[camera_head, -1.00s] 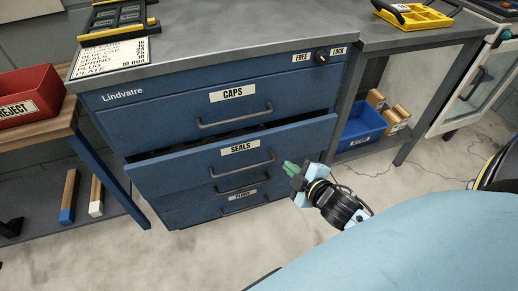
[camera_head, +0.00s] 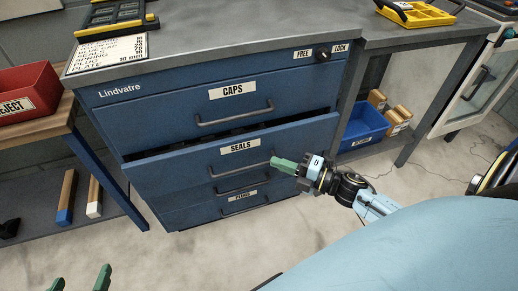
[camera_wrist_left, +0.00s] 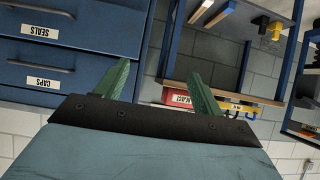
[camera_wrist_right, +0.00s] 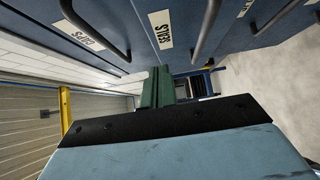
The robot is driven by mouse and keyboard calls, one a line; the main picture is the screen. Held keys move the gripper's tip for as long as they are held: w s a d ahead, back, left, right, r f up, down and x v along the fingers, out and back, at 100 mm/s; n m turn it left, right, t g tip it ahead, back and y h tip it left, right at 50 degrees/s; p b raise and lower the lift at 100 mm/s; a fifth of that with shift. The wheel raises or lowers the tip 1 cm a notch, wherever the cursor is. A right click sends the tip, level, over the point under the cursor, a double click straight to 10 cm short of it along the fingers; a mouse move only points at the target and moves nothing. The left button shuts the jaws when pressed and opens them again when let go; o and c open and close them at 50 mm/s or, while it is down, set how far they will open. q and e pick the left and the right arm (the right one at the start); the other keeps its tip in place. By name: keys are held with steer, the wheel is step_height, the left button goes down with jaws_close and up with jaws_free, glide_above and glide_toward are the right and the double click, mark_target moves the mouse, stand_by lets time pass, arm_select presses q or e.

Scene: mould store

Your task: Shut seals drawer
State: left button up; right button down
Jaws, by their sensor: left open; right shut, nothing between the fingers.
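The blue SEALS drawer (camera_head: 200,158) stands partly out from its cabinet, below the CAPS drawer (camera_head: 160,118). A dark gap shows along its top edge. Its front and label also show in the right wrist view (camera_wrist_right: 168,45) and in the left wrist view (camera_wrist_left: 60,22). My right gripper (camera_head: 276,161) is shut and empty, with its green fingertips at or just in front of the right part of the SEALS front, near the handle's right end. I cannot tell whether they touch. My left gripper (camera_head: 80,281) is open and empty at the lower left, well away from the cabinet.
A PLUGS drawer (camera_head: 270,190) lies below. A wooden side table (camera_head: 40,128) with a red REJECT bin (camera_head: 25,92) stands left. A blue bin (camera_head: 362,126) sits on a low shelf at right. The floor in front is clear.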

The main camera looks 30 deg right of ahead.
mark_target(247, 143)
steer(key=w, duration=0.2)
steer(key=w+a+b, duration=0.1)
steer(key=w, duration=0.2)
steer(key=w+a+b, duration=0.1)
steer(key=w, duration=0.1)
steer(key=shift+w, duration=0.25)
arm_select(q)
steer(key=w+d+r+t+h, duration=0.3)
steer(key=r+t, duration=0.4)
steer(key=r, duration=0.4)
steer(key=shift+t+b, duration=0.35)
steer(key=shift+t, duration=0.05)
arm_select(e)
steer(key=shift+w+d, duration=0.15)
steer(key=shift+w, duration=0.2)
arm_select(q)
steer(key=shift+r, duration=0.1)
arm_select(e)
steer(key=shift+d, duration=0.1)
